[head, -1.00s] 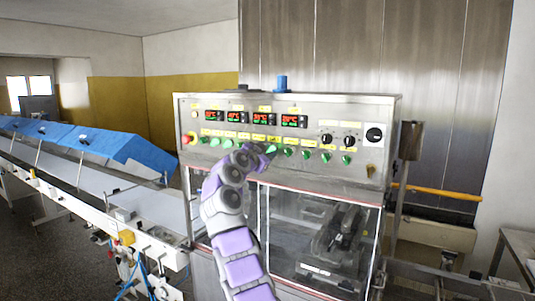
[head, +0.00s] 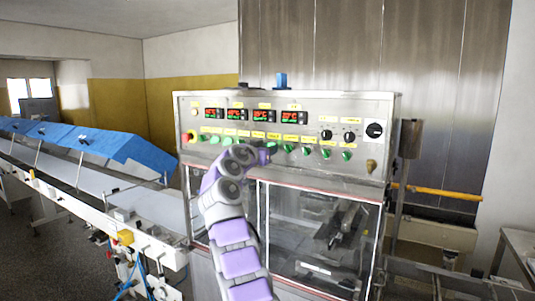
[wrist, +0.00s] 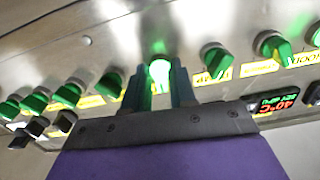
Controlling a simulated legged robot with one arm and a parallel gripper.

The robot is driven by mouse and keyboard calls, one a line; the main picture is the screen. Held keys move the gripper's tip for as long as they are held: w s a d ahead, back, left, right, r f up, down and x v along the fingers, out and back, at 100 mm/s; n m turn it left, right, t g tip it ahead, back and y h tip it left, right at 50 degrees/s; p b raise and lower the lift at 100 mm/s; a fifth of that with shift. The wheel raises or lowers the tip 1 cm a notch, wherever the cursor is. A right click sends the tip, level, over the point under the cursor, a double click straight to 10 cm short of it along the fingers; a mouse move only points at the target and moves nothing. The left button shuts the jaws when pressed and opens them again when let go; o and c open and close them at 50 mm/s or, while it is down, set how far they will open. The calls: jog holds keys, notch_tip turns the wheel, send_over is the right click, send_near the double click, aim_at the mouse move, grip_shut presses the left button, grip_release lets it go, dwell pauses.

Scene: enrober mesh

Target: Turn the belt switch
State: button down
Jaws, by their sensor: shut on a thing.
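The control panel (head: 365,106) carries a row of green switches with yellow labels. In the wrist view, one green switch glows brightly (wrist: 159,72). My gripper (wrist: 160,90) has its two dark fingers on either side of this lit switch and is shut on it. Unlit green switches stand on both sides, one to the left (wrist: 110,86) and one to the right (wrist: 215,60). In the head view my gripper (head: 266,153) is at the middle of the switch row, and the arm hides part of the row. The labels are too small to tell which is the belt switch.
Red temperature displays (head: 265,116) sit above the row. A red emergency button (head: 187,137) is at the panel's left end, black knobs (head: 349,137) at the right. A clear-windowed cabinet (head: 310,235) is below. A conveyor with blue covers (head: 125,148) runs left.

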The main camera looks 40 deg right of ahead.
jog(key=shift+a+r+n, duration=0.1)
jog(key=shift+r+n, duration=0.05)
jog(key=shift+n, duration=3.15)
jog(key=c, duration=1.2)
grip_release()
jog(key=shift+w, duration=0.2)
jog(key=shift+o, duration=0.2)
jog(key=shift+s, duration=0.1)
